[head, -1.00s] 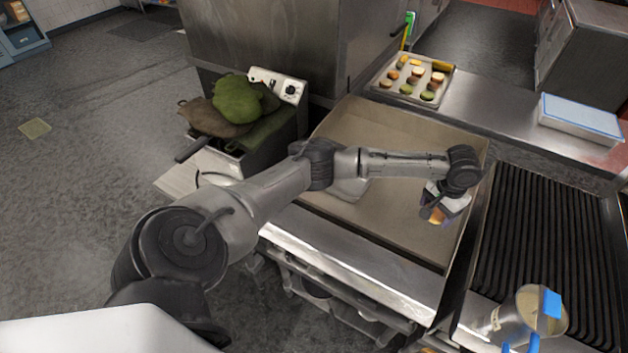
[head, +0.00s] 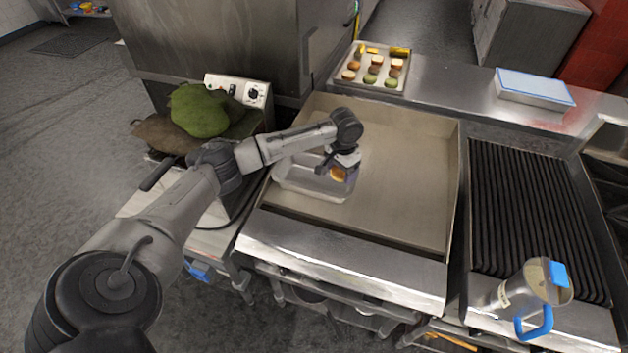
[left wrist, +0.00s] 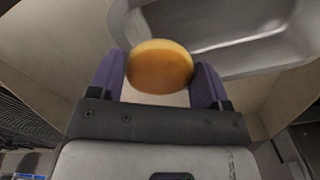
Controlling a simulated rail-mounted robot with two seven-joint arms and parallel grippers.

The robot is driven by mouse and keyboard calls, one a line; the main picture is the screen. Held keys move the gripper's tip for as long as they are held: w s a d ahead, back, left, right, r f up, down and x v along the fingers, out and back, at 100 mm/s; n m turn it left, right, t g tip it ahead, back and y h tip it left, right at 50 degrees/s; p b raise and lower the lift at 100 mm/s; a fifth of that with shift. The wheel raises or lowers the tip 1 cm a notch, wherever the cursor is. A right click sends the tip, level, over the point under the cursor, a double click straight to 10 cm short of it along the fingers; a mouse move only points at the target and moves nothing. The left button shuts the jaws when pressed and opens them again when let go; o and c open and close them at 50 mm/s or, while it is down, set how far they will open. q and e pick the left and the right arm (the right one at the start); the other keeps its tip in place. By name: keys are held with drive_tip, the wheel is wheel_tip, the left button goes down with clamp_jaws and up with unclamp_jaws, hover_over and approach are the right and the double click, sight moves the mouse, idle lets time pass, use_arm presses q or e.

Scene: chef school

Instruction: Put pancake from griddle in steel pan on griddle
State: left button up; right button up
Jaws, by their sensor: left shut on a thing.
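The pancake (head: 338,174) is small, round and golden brown. My left gripper (head: 341,170) is shut on it and holds it over the right part of the steel pan. In the left wrist view the pancake (left wrist: 160,67) sits between the two purple fingers of the left gripper (left wrist: 160,80). The steel pan (head: 298,187) is a shallow rectangular tray on the left side of the griddle (head: 405,180). Its wall also shows in the left wrist view (left wrist: 215,50), beyond the pancake. My gripper hides part of the pan. My right gripper is not in view.
A ribbed grill (head: 530,220) lies right of the griddle. The griddle's right half is clear.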

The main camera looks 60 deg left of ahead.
use_arm(q)
drive_tip(key=b, duration=0.1)
hover_over(315, 184)
wheel_tip(315, 184, down, 5)
drive_tip(key=shift+a+f, duration=0.1)
wheel_tip(315, 184, down, 4)
drive_tip(key=shift+r+b, duration=0.2)
drive_tip(key=shift+b, duration=0.2)
drive_tip(key=shift+f, duration=0.1)
drive_tip(key=shift+f, duration=0.1)
drive_tip(key=o, duration=1)
drive_tip(key=shift+r+p, duration=1.05)
drive_tip(key=shift+r, duration=5.05)
